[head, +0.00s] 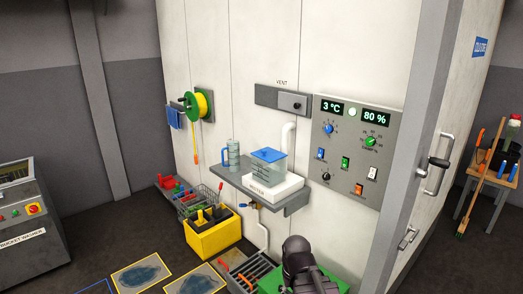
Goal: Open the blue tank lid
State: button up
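The blue tank lid (269,155) lies on top of a clear tank (266,172), with a small raised part on its upper face. The lid looks shut, roughly level over the tank. The tank stands on a white box (274,190) on a grey wall shelf (232,176). A dark rounded part of my arm shows at the bottom edge, below and in front of the shelf and well apart from the lid. I can make out no gripper fingers.
A blue-grey jug (233,154) stands left of the tank on the shelf. A white pipe (288,137) rises close behind the tank's right side. A control panel (352,150) is on the wall to the right. A yellow crate (213,237) stands below left.

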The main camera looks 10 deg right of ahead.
aim_at(267, 155)
jog(key=i, duration=0.9)
jog(key=z, duration=0.05)
